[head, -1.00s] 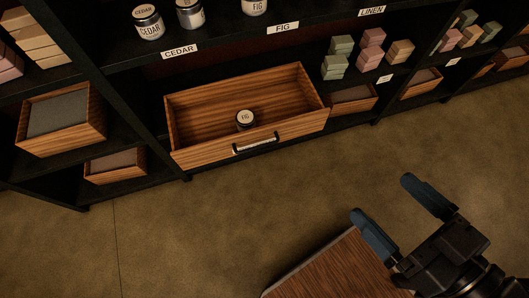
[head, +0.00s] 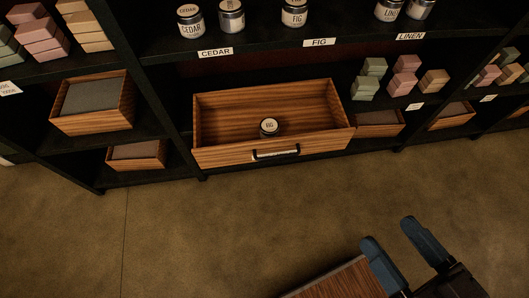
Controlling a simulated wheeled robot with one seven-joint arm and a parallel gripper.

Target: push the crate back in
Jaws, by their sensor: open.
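A wooden crate (head: 225,156) with a black bar handle (head: 276,153) on its front is pulled out from the lower shelf in the head view. My gripper (head: 396,233) is at the lower right, in front of the shelving and well apart from the crate. Its two blue fingers are spread, with nothing between them.
Dark shelving (head: 150,110) holds labelled jars above and soap blocks (head: 405,75) to the right. Smaller wooden boxes (head: 93,123) sit on both sides. A brown wooden top (head: 345,282) is beside my gripper. The floor (head: 230,230) before the crate is clear.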

